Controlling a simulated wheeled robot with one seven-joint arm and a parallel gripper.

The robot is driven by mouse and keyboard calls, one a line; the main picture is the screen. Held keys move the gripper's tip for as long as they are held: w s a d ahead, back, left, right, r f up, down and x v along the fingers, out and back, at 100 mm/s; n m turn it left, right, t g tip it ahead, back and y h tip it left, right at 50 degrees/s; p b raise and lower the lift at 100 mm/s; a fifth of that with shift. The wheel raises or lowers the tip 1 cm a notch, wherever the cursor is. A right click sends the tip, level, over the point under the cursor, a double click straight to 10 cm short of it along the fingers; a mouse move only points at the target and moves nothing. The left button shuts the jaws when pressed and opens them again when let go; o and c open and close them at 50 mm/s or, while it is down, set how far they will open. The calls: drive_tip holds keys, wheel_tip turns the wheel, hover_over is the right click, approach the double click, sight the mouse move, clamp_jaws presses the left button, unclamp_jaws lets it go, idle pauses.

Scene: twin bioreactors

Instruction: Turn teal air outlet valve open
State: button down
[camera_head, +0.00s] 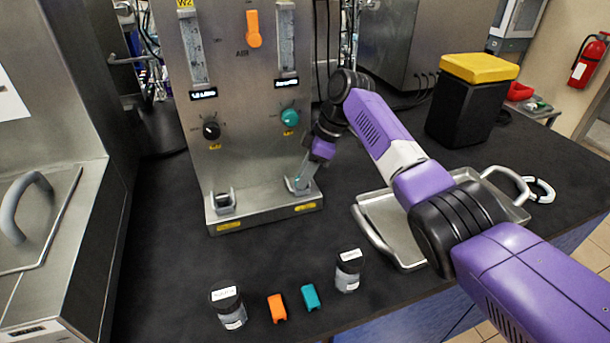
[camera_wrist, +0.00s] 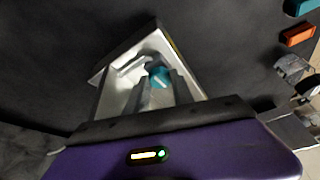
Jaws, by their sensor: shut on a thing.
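The teal air outlet valve (camera_wrist: 160,77) shows between the fingertips in the wrist view, inside a bright metal bracket at the panel's foot. My gripper (camera_wrist: 158,88) is shut on it. In the head view my gripper (camera_head: 299,181) reaches down to the right bracket on the metal base, and only a speck of teal shows there. The fingers and bracket hide much of the valve, so its turn angle cannot be told.
The panel (camera_head: 245,105) carries a teal knob (camera_head: 290,117), a black knob (camera_head: 211,130) and an orange lever (camera_head: 253,28). A metal tray (camera_head: 405,245) lies to the right. Jars (camera_head: 228,308), an orange block (camera_head: 277,308) and a teal block (camera_head: 310,298) stand in front.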

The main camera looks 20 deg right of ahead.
drive_tip(key=c, duration=1.1)
unclamp_jaws()
drive_tip(key=v, duration=0.8)
drive_tip(key=shift+b, duration=0.3)
drive_tip(key=shift+f, duration=0.1)
